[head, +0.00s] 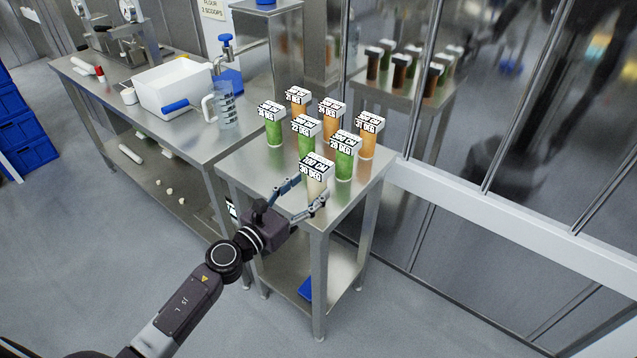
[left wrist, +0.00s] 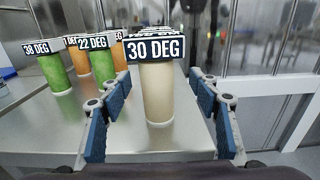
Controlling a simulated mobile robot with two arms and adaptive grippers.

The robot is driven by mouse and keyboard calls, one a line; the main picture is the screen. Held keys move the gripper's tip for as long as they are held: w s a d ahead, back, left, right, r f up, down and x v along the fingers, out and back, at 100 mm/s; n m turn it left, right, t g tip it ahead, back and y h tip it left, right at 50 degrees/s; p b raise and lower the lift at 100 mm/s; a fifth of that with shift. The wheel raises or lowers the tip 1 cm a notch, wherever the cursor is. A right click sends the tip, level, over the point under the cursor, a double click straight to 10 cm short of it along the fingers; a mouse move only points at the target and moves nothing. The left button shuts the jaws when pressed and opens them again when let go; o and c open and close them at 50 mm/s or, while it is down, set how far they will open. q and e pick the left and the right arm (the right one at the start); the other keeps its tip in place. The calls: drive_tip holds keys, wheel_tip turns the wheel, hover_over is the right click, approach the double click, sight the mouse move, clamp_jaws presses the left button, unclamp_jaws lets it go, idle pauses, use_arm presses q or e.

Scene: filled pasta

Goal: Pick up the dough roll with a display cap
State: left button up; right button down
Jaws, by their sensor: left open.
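Several dough rolls with white display caps stand upright on a small steel table (head: 260,172). The nearest is a cream roll (head: 314,178) with a cap that reads 30 DEG; it also shows in the left wrist view (left wrist: 158,95). Green rolls (head: 344,160) and orange rolls (head: 367,140) stand behind it. My left gripper (head: 307,190) is open, with its blue-padded fingers on either side of the cream roll. In the left wrist view the roll stands between and beyond the fingers, with a gap on each side. My right gripper is not in view.
A glass wall with a metal rail (head: 480,205) runs along the table's right side and mirrors the rolls. A longer steel bench at left holds a white bin (head: 172,85) and a measuring jug (head: 222,105). The small table's front left top is bare.

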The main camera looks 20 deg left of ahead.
use_arm(q)
drive_tip(key=x, duration=0.3)
drive_tip(key=shift+w+a+r, duration=0.1)
drive_tip(key=shift+w, duration=0.8)
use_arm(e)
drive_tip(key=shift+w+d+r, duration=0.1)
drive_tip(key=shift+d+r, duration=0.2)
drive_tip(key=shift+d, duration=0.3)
use_arm(q)
drive_tip(key=c, duration=1.5)
drive_tip(key=shift+o, duration=0.2)
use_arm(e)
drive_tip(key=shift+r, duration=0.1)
